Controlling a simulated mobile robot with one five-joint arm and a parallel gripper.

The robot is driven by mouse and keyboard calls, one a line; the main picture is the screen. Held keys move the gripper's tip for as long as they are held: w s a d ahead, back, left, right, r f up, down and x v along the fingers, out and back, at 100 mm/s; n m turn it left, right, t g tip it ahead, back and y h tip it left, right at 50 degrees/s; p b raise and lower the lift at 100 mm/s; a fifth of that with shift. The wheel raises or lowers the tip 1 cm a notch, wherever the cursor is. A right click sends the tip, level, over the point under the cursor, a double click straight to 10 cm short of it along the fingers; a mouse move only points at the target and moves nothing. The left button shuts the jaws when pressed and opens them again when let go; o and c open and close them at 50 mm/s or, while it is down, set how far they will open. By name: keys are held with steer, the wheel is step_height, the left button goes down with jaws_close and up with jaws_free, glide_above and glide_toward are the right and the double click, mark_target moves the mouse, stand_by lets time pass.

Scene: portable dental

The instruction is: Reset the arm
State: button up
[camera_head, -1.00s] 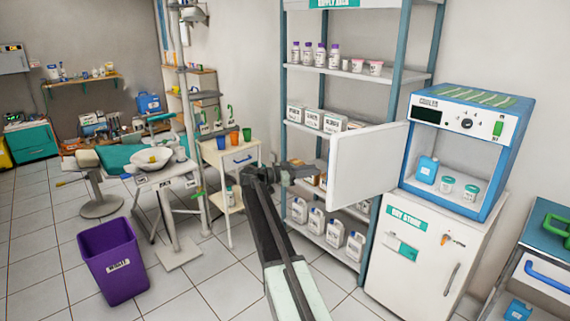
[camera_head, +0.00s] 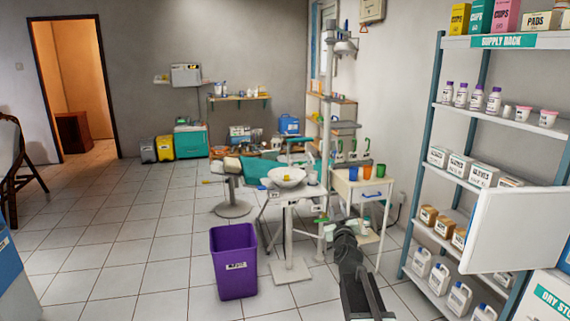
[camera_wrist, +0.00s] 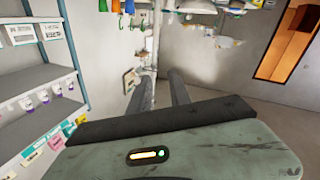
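My arm (camera_head: 360,285) reaches forward from the bottom of the head view, right of centre. My gripper (camera_head: 347,230) is at its far end, in front of the small white cart; its fingers are hard to make out there. In the wrist view, the two dark fingers of my gripper (camera_wrist: 161,84) stand apart with nothing between them. The gripper is open and empty.
A purple waste bin (camera_head: 233,262) stands left of my arm. A dental unit with a white bowl (camera_head: 287,178) and a white cart (camera_head: 362,190) are ahead. The supply rack (camera_head: 430,150) and an open white door (camera_head: 515,230) are at right.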

steer(key=s+a+f+n+g+y, duration=0.1)
steer(key=s+a+f+g+y, duration=0.15)
steer(key=s+f+g, duration=0.4)
steer(key=s+a+f+n+g+y, duration=0.1)
steer(key=s+a+f+g, duration=0.25)
steer(key=s+f, duration=0.5)
steer(key=s+d+f+m+g+h, duration=0.15)
steer(key=s+f+g, duration=0.3)
steer(key=s, duration=0.45)
steer(key=s+d+f+m+g+h, duration=0.1)
steer(key=s+d+f+m+g, duration=0.3)
steer(key=s, duration=0.5)
step_height(320, 180, up, 18)
steer(key=s+a+p, duration=0.1)
steer(key=p, duration=1.8)
steer(key=shift+a+f, duration=0.2)
steer(key=shift+a, duration=0.05)
steer(key=shift+n, duration=0.25)
